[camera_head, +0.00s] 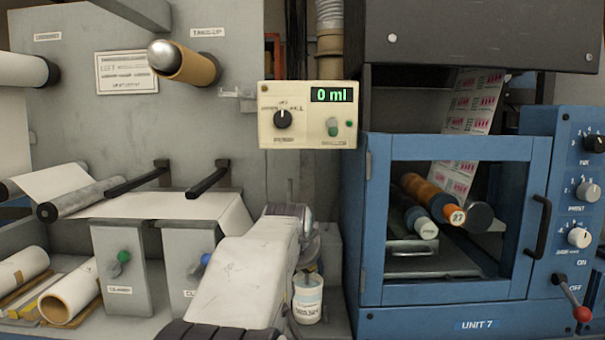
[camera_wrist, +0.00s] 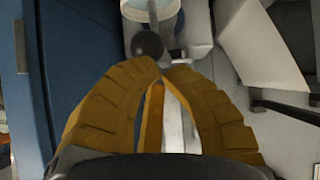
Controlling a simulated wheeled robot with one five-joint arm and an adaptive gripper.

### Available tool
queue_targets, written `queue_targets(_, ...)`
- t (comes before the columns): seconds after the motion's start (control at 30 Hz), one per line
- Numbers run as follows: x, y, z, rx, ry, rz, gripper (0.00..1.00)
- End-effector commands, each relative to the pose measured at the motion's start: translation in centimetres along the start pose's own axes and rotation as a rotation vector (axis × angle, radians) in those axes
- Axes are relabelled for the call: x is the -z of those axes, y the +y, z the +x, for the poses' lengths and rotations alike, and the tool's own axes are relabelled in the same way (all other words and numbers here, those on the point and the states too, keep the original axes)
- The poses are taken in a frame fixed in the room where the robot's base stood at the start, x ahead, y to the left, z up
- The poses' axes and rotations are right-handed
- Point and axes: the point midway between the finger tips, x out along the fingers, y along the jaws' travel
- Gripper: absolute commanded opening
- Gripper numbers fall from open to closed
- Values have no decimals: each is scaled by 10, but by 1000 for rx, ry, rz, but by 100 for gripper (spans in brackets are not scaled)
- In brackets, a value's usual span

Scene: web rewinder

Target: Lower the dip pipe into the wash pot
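The wash pot (camera_head: 308,298) is a white, labelled tub, upright on the ledge below the end of my arm. Its rim shows at the top edge of the wrist view (camera_wrist: 126,11). A thin grey pipe (camera_wrist: 153,18), seemingly the dip pipe, passes over the pot's mouth; its lower end is not visible. A dark grey round knob (camera_wrist: 148,44) is close to my fingertips. My gripper (camera_wrist: 160,67) has its yellow fingers drawn together at the tips, just short of the knob. I cannot tell whether anything thin is between them. My arm hides the gripper in the head view.
A cream control box (camera_head: 308,135) reading 0 ml hangs above. The blue cabinet (camera_head: 362,240) stands close on the right. Two grey posts (camera_head: 122,285) with green and blue knobs stand on the left, below the web (camera_head: 170,205) and guide bars.

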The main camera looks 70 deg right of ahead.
Motion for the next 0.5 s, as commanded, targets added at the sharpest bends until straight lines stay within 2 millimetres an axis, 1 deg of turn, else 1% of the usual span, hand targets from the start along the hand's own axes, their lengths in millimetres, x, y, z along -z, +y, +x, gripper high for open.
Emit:
queue_targets(0.13,-1,0,0,1,-3,0,0)
queue_targets(0.27,4,0,-2,1,-3,-1,0)
queue_targets(0.37,12,0,-8,3,-1,-2,0)
queue_targets(0.5,27,0,-18,6,0,-4,0)
